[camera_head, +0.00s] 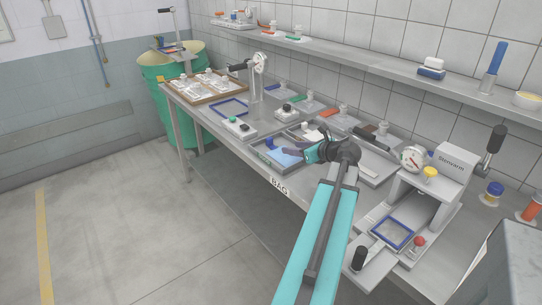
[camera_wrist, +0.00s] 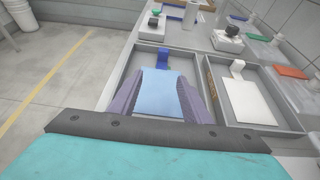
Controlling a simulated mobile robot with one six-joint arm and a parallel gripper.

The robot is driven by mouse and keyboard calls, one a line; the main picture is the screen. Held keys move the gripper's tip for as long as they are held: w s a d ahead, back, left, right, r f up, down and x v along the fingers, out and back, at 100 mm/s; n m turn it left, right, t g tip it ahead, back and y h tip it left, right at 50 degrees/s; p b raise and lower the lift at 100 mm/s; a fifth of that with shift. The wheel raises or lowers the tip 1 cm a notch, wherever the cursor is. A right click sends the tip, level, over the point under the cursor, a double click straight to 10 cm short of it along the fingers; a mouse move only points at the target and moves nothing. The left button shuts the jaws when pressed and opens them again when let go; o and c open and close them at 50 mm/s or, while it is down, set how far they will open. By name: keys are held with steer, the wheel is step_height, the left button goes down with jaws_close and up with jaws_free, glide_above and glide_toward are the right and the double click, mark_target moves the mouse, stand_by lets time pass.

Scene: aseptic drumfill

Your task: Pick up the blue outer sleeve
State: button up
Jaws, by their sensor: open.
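The blue outer sleeve (camera_wrist: 160,98) is a flat light-blue piece with a darker blue tab at its far end. It lies in the left compartment of a grey tray (camera_wrist: 112,84). In the head view the sleeve (camera_head: 283,159) shows partly, below my gripper (camera_head: 292,150). In the wrist view my gripper (camera_wrist: 160,82) is open, with one purple-grey finger along each side of the sleeve.
A white block with a black knob (camera_head: 240,127) stands beyond the tray. A press with a dial (camera_head: 413,158) stands at the right of the bench. A shelf (camera_head: 345,60) runs above.

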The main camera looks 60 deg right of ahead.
mark_target(281, 145)
steer(key=shift+w+d+f, duration=0.1)
steer(key=shift+d, duration=0.1)
steer(key=shift+w, duration=0.1)
steer(key=shift+p+x, duration=0.35)
steer(key=shift+x, duration=3.9)
steer(key=shift+w, duration=0.1)
